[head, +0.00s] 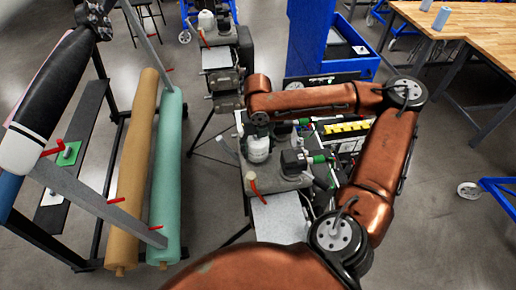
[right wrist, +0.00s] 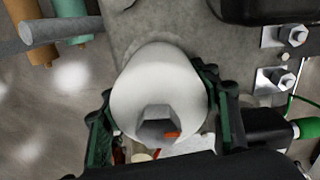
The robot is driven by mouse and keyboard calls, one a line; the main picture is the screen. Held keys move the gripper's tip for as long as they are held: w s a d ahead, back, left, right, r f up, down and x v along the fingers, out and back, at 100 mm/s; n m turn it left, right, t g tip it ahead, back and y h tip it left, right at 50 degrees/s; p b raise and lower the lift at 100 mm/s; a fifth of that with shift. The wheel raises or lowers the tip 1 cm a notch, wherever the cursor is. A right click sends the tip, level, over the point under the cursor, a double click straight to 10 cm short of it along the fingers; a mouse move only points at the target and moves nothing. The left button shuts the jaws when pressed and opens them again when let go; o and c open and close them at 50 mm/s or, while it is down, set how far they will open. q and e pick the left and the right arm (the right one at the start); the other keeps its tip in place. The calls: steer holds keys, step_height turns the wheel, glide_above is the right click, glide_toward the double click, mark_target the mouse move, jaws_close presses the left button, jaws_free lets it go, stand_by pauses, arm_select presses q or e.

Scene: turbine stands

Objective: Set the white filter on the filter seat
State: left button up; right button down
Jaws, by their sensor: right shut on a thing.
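The white filter (head: 258,151) is upright over the near turbine stand, just below my right gripper (head: 258,125). In the right wrist view the white filter (right wrist: 155,85) sits between the green-padded fingers of my right gripper (right wrist: 162,110), which is shut on it. Its hexagonal end faces the camera. The grey metal housing (right wrist: 130,30) lies behind the filter's far end. The filter seat is hidden, and I cannot tell whether the filter touches it.
A second stand behind carries another white filter (head: 206,20). A red-handled valve (head: 255,188) and black parts with green connectors (head: 294,160) crowd the near stand. A rack with tan (head: 137,170) and green (head: 168,170) rolls stands left. Wooden tables (head: 470,30) are at right.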

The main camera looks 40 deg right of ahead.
mark_target(257, 145)
steer(key=c, duration=1.2)
jaws_free()
steer(key=shift+s+a+f, duration=0.15)
steer(key=shift+s+f, duration=0.2)
steer(key=shift+f, duration=0.1)
steer(key=o, duration=0.5)
steer(key=shift+w, duration=0.35)
steer(key=shift+o, duration=0.3)
steer(key=shift+r, duration=0.15)
steer(key=shift+o, duration=0.2)
steer(key=shift+s, duration=0.15)
steer(key=shift+o, duration=0.7)
steer(key=shift+r, duration=3.6)
steer(key=shift+w, duration=0.2)
